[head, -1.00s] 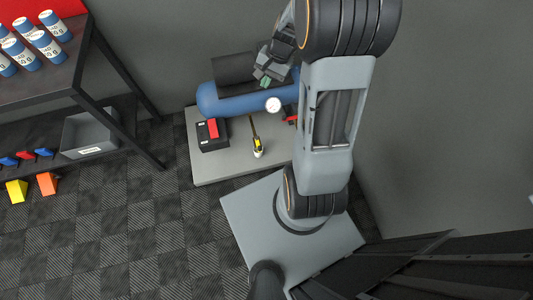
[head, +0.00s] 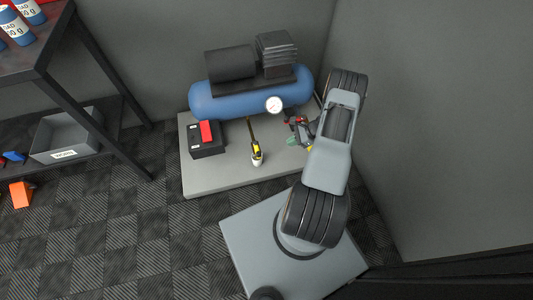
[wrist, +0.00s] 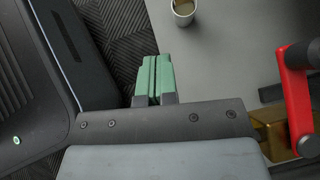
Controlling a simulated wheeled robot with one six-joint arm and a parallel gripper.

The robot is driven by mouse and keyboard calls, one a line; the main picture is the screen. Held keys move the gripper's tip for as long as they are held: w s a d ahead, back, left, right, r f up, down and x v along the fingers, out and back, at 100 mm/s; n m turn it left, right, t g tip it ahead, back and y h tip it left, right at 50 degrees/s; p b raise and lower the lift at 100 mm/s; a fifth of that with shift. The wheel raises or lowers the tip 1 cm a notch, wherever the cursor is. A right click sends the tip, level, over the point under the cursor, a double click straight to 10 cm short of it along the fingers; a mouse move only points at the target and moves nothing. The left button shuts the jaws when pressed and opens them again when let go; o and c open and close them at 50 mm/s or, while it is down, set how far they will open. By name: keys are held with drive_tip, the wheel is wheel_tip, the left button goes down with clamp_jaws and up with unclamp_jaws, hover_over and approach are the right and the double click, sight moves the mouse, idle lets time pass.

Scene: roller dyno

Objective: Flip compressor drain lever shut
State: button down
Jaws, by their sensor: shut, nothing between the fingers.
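The compressor has a blue tank (head: 235,104) on a low grey platform, with a round white gauge on its front. Its red drain lever (wrist: 298,100) is at the right edge of the wrist view, beside a brass valve body (wrist: 272,130). The lever runs roughly up and down in that picture and has dark round ends. In the head view, only a small bit of red shows near my arm, partly hidden. My gripper (head: 292,142) is low at the platform's right side; its green fingertips (wrist: 154,72) are shut and empty, left of the lever and apart from it.
A black box with a red top (head: 207,140) and a yellow-and-black tool (head: 255,145) are on the platform. A small cup (wrist: 184,10) shows in the wrist view. A shelf rack (head: 95,60) with a grey bin (head: 66,136) stands left. A wall closes the right side.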

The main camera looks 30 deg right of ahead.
drive_tip(key=b, duration=0.4)
approach(257, 148)
drive_tip(key=s+a+f, duration=0.3)
drive_tip(key=s, duration=0.1)
drive_tip(key=shift+w+a+f, duration=0.2)
drive_tip(key=shift+w+a, duration=0.3)
drive_tip(key=shift+a, duration=0.25)
drive_tip(key=shift+s, duration=0.1)
